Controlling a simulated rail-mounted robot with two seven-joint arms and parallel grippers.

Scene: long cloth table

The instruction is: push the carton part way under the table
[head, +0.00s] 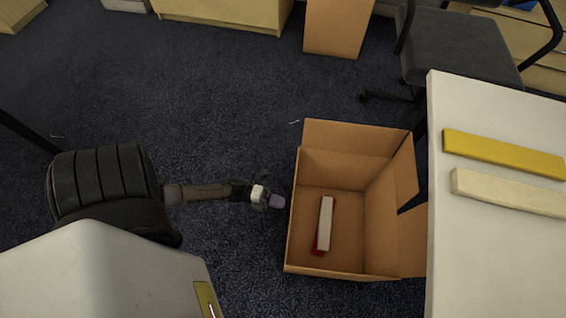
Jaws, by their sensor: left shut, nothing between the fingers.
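An open brown cardboard carton (331,266) stands on the dark carpet, its flaps spread. Inside it lie a pale block (326,222) and a red piece (317,248) partly under it. The carton's right flap reaches the left edge of the white table (500,265); whether part of the carton is beneath the table top I cannot tell. My left gripper (276,201) is shut and empty, just left of the carton's left wall, close to it; whether it touches I cannot tell. My right gripper is not in view.
A yellow bar (505,153) and a cream bar (508,192) lie on the table. A grey office chair (460,48) stands behind the table. Another brown box (335,25) and a wooden cabinet (225,12) are at the back.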

